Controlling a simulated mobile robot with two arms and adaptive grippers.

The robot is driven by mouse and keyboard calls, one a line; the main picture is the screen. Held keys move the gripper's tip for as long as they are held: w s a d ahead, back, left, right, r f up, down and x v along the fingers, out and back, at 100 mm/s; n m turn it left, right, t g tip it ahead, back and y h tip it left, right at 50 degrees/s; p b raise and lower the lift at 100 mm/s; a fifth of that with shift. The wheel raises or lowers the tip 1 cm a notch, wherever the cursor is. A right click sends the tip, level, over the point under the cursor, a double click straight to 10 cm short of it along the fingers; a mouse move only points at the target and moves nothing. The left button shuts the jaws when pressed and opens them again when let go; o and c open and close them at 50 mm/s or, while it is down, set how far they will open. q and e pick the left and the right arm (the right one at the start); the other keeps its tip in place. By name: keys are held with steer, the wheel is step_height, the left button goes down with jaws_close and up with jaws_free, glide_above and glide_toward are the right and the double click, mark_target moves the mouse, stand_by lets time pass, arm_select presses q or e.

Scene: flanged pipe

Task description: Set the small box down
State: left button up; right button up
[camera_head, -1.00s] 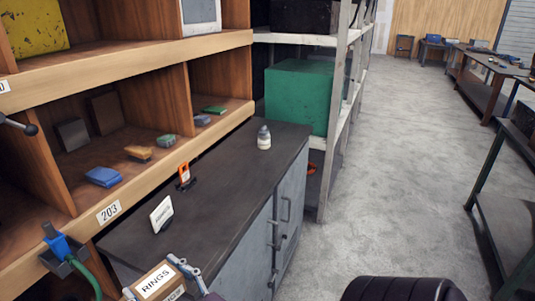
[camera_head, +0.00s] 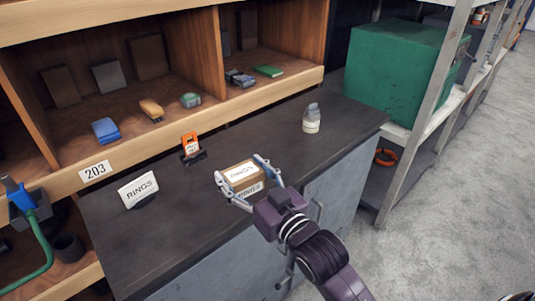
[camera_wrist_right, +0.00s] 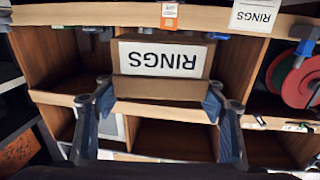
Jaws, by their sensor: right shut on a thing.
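The small box (camera_head: 243,187) is brown cardboard with white RINGS labels. My right gripper (camera_head: 238,167) is shut on it, one finger on each side, over the front half of the dark worktop (camera_head: 200,228). I cannot tell whether its underside touches the worktop. In the right wrist view the box (camera_wrist_right: 160,88) sits between the fingers of my right gripper (camera_wrist_right: 158,98), its label upside down. A white RINGS sign (camera_head: 138,188) stands on the worktop to the left of the box. My left gripper is not in view.
An orange tag on a black stand (camera_head: 191,148) is behind the box, and a white-grey bottle (camera_head: 312,119) stands to the right. Wooden shelves (camera_head: 95,172) rise behind. A green crate (camera_head: 397,75) stands at the right.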

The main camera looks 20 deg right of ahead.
steer(key=w+d+r+n+y+b, duration=0.1)
steer(key=w+d+r+b, duration=0.15)
steer(key=w+r, duration=0.35)
steer(key=w+d+r+y+b, duration=0.1)
steer(key=w+d+r+b, duration=0.2)
steer(key=w, duration=0.5)
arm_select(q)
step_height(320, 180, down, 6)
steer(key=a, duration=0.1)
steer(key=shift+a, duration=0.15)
arm_select(e)
steer(key=shift+g, duration=0.3)
steer(key=shift+w+a+f, duration=0.1)
steer(key=shift+a+f, duration=0.05)
steer(key=shift+f, duration=2.9)
steer(key=shift+w+a+f, duration=0.1)
steer(key=shift+a+f, duration=0.1)
steer(key=shift+f, duration=2.8)
steer(key=shift+a+f, duration=0.15)
steer(key=shift+f, duration=2.9)
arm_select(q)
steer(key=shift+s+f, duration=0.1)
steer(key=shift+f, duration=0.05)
arm_select(e)
steer(key=shift+f, duration=0.1)
steer(key=o, duration=1.4)
